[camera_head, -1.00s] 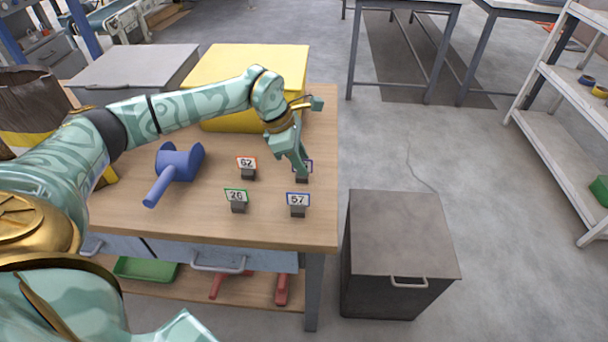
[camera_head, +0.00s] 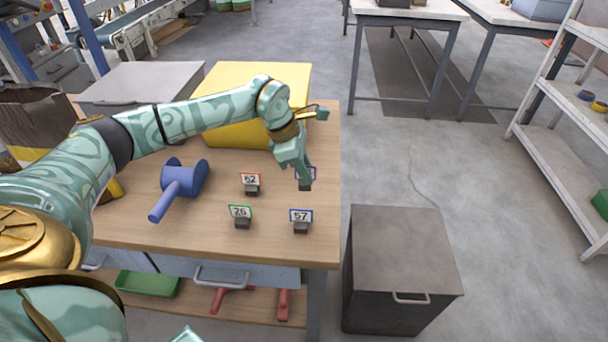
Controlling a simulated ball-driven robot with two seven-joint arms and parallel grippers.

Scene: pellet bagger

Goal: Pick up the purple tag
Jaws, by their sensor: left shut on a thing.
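The purple tag (camera_head: 312,174) has a purple-edged face on a dark block and is near the right edge of the wooden table (camera_head: 200,240). My left gripper (camera_head: 304,180) reaches down over it and is shut on it, covering most of its face. I cannot tell whether the tag is clear of the table top. My right gripper does not show.
An orange tag 62 (camera_head: 251,180), a green tag 26 (camera_head: 241,213) and a blue tag 57 (camera_head: 301,217) stand close by. A yellow box (camera_head: 235,80) is behind. A dark bin (camera_head: 402,255) stands right of the table.

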